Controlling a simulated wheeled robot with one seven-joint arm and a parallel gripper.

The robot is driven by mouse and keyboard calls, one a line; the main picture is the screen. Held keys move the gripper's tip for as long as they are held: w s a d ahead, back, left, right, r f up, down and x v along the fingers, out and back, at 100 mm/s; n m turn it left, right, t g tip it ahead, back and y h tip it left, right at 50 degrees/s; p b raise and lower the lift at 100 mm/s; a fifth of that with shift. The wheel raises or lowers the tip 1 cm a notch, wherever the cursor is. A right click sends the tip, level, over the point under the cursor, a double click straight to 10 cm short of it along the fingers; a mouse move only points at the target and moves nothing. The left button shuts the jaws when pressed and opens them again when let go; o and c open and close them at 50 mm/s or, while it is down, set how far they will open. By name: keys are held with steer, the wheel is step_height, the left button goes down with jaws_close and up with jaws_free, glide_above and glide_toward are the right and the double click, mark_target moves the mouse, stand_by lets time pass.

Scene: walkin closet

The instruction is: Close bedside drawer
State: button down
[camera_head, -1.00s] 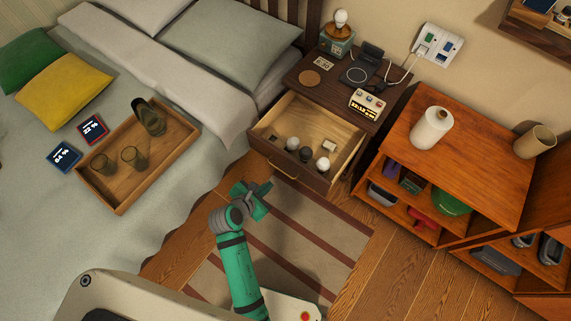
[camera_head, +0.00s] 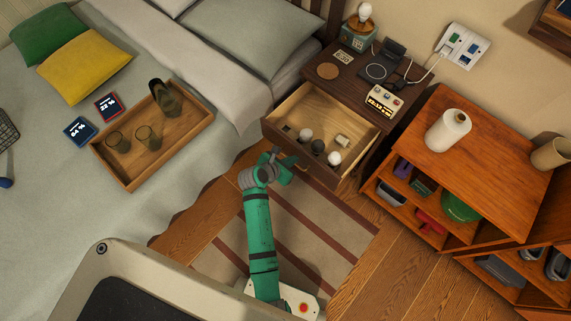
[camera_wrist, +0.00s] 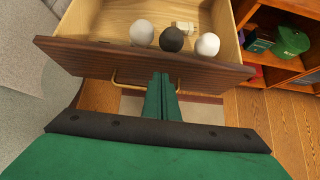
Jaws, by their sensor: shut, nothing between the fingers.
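The bedside drawer (camera_head: 290,107) is pulled out from the dark wooden bedside table (camera_head: 345,80). In the wrist view the drawer front (camera_wrist: 120,60) spans the picture, with a brass handle (camera_wrist: 116,80) partly hidden behind my fingers. My gripper (camera_head: 281,156) is shut and empty, close to the outer side of the drawer front near the handle. In the wrist view the fingertips (camera_wrist: 161,78) overlap the middle of the front; I cannot tell whether they touch it.
The bed (camera_head: 60,190) with a wooden tray (camera_head: 180,153) of glasses is at the left. An orange wooden shelf (camera_head: 490,150) with a white bottle (camera_head: 448,130) stands at the right. A striped rug (camera_head: 320,235) covers the floor below the drawer.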

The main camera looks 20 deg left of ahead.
steer(key=shift+w+d, duration=0.2)
steer(key=shift+w, duration=0.45)
steer(key=shift+w+d, duration=0.2)
steer(key=shift+w, duration=0.4)
steer(key=shift+d, duration=0.1)
